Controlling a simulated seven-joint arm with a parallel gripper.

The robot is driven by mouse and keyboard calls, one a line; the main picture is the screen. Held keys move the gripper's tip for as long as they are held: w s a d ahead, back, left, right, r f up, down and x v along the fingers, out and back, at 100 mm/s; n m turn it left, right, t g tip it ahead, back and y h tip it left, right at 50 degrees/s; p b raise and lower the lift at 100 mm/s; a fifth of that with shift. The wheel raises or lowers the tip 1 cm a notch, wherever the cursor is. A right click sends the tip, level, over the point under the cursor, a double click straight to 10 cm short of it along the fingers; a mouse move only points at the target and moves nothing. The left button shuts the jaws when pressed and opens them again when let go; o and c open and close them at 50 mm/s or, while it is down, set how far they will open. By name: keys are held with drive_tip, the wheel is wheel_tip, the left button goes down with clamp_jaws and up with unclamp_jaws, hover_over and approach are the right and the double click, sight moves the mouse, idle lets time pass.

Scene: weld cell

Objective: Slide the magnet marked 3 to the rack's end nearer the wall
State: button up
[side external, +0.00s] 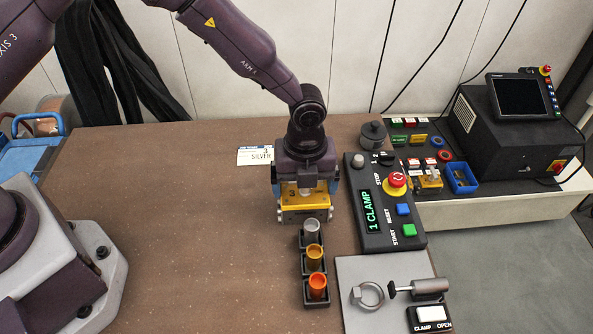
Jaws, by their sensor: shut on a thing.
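The magnet marked 3 (293,196) is a yellow block with a dark 3 on its face and a grey metal lower edge. My gripper (305,188) points down and is shut on it, with a blue-tipped finger on each side. The small black rack (303,270) runs from just below the magnet in the picture toward the near edge of the table. It holds a grey, a yellow and an orange piece in a row. The magnet is at the rack's wall-side end; whether it touches the rack or hangs above it I cannot tell.
A black control panel (377,231) with buttons stands close on the right. A grey plate (352,268) with a ring bolt and a clamp lies at the front right. A white label card (255,156) lies behind left. The brown table (190,240) is clear on the left.

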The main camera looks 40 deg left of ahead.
drive_tip(key=shift+s+d, duration=0.15)
drive_tip(key=shift+d, duration=0.3)
drive_tip(key=o, duration=1.4)
wheel_tip(320, 180, up, 13)
drive_tip(key=shift+r, duration=0.1)
